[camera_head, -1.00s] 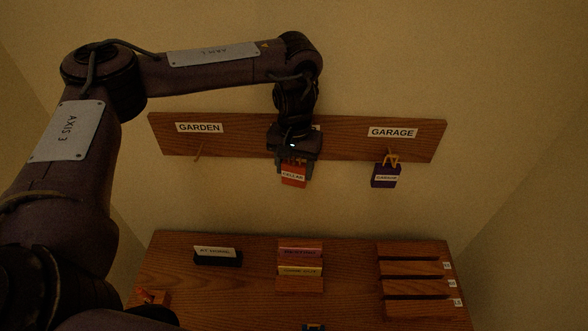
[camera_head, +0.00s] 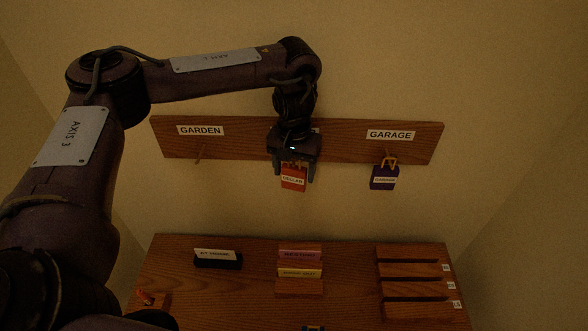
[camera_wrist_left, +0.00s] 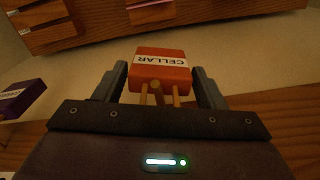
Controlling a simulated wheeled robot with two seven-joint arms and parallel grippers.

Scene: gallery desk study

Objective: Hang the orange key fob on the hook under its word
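The orange key fob (camera_head: 293,178), labelled CELLAR, hangs below the middle of the wooden hook board (camera_head: 235,146). In the left wrist view the fob (camera_wrist_left: 160,72) sits between the two fingers, with a gap on each side. Its tan loop and what looks like the hook peg show at its near end; I cannot tell exactly how the loop sits on the peg. My left gripper (camera_head: 295,174) is open around the fob; it also shows in the left wrist view (camera_wrist_left: 160,88). My wrist hides the board's middle word.
A purple fob (camera_head: 384,178) hangs under the GARAGE sign (camera_head: 390,135). The hook (camera_head: 201,152) under the GARDEN sign (camera_head: 201,131) is empty. Below, the desk (camera_head: 190,290) carries a dark card holder (camera_head: 218,261), colored labelled blocks (camera_head: 300,263) and wooden slats (camera_head: 413,270).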

